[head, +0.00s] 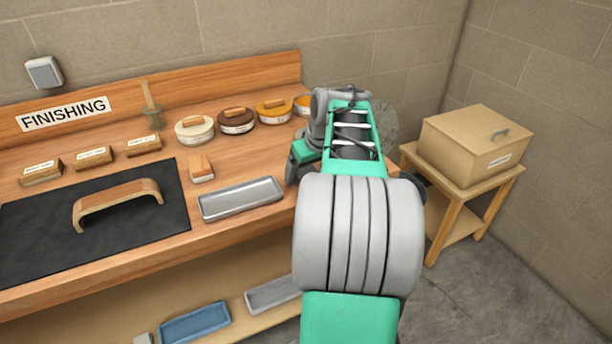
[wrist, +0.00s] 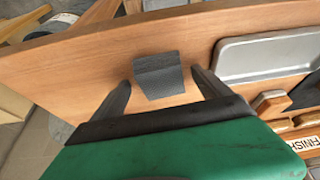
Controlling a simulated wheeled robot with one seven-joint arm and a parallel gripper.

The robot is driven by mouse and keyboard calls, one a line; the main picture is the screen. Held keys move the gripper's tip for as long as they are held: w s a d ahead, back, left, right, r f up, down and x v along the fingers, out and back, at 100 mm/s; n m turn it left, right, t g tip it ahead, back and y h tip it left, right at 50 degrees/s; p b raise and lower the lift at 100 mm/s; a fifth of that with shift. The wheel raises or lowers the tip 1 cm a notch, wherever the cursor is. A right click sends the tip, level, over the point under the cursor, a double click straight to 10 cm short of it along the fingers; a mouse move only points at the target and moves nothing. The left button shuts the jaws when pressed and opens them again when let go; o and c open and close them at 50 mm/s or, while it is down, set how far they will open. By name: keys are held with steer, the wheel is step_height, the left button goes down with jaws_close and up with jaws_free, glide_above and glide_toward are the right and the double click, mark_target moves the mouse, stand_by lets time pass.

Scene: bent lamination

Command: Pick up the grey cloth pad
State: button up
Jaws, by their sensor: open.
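The grey cloth pad (wrist: 158,75) shows in the wrist view as a small dark grey block on the wooden bench top. My gripper (wrist: 160,88) is open, with one dark finger to the left of the pad and one to the right. The fingers appear apart from the pad, and its height relative to them is hard to tell. In the head view my arm covers the bench's right end, so the pad is hidden there. My gripper (head: 305,160) is partly visible there beside the metal tray.
A metal tray (head: 240,198) lies left of my gripper. A dark mat (head: 60,245) holds a curved wooden handle (head: 117,198). Several lidded tins stand along the back, including a white one (head: 194,129). A cardboard box (head: 476,146) sits on a side stand.

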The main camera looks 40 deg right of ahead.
mark_target(305, 169)
steer(key=c, duration=1.4)
steer(key=shift+c, duration=0.2)
steer(key=shift+r, duration=0.1)
steer(key=shift+r, duration=0.25)
step_height(305, 169, up, 3)
steer(key=shift+f, duration=0.2)
steer(key=s+r+p, duration=0.2)
steer(key=s+r, duration=0.7)
steer(key=s, duration=0.5)
steer(key=shift+d+r, duration=0.25)
steer(key=shift+r, duration=0.1)
